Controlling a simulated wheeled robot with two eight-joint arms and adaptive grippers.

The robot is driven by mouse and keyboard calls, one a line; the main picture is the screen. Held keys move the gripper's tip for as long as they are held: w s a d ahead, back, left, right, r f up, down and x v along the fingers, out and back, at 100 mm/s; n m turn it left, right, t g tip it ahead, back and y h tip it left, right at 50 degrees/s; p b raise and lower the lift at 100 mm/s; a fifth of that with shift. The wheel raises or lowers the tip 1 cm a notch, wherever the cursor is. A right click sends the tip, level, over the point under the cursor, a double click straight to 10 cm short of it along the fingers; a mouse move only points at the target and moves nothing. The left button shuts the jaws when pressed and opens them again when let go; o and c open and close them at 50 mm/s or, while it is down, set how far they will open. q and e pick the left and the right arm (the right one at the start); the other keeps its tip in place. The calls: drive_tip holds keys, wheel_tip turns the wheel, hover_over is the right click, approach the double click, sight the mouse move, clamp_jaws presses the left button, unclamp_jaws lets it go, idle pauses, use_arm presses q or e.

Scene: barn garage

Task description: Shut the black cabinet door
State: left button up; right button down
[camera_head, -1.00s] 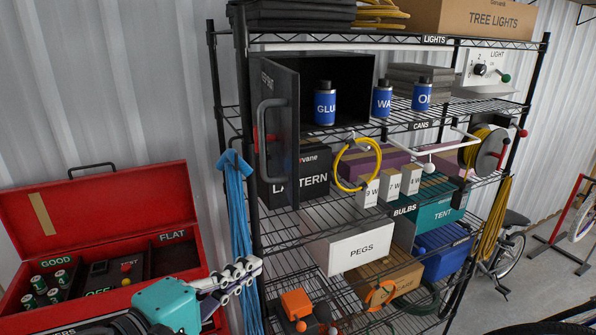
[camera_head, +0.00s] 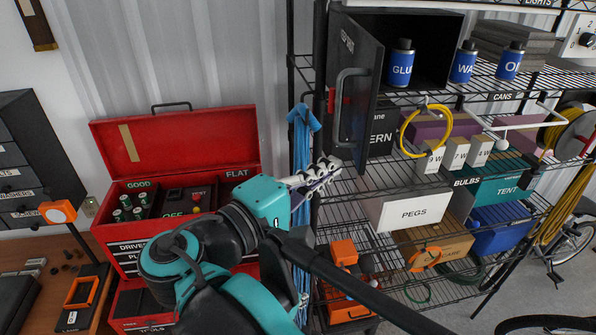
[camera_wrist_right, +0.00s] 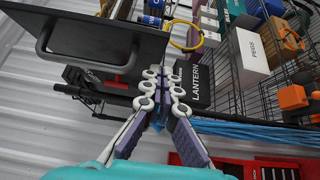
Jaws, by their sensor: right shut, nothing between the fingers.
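The black cabinet (camera_head: 430,28) stands on the upper shelf of the wire rack with its door (camera_head: 360,65) swung open toward me. The door hangs at the cabinet's left side and has a long dark handle (camera_head: 343,115). A blue GLUE can (camera_head: 401,68) shows in the opening. My right gripper (camera_head: 330,170) is shut and empty, just below the handle's lower end; I cannot tell whether it touches the door. In the right wrist view the fingers (camera_wrist_right: 166,80) are together, below the door panel (camera_wrist_right: 115,38) and its handle. My left gripper is not in view.
A LANTERN box (camera_wrist_right: 200,82) sits under the cabinet. Blue cloth or rope (camera_head: 301,150) hangs at the rack's left post. The open red toolbox (camera_head: 175,150) stands left of the rack. Blue cans (camera_head: 464,65) stand right of the cabinet.

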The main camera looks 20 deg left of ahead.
drive_tip(key=shift+w+d, duration=0.3)
drive_tip(key=shift+d, duration=0.55)
drive_tip(key=shift+d, duration=0.1)
